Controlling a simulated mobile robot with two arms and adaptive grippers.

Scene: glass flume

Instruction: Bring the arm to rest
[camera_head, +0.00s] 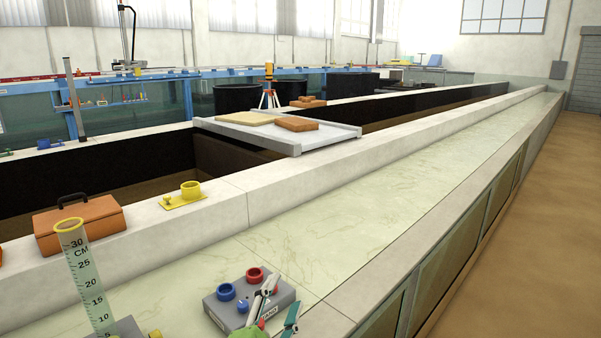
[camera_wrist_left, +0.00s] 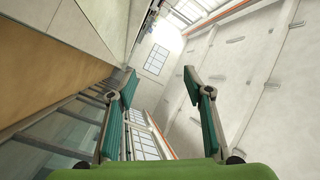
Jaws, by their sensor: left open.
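My left gripper (camera_head: 284,293) shows at the bottom of the head view, with grey-and-teal fingers and a green body partly cut off by the lower edge. It overlaps the front right of a grey block (camera_head: 218,313) in the picture; I cannot tell how far apart they are. In the left wrist view the left gripper (camera_wrist_left: 160,82) has its two fingers spread apart. Nothing is between them; walls and windows show beyond. My right gripper is not in view.
A clear measuring cylinder (camera_head: 82,275) stands at left. An orange case (camera_head: 80,224) and a yellow fitting (camera_head: 183,198) sit on the pale ledge. The pale-green top beyond the block is clear.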

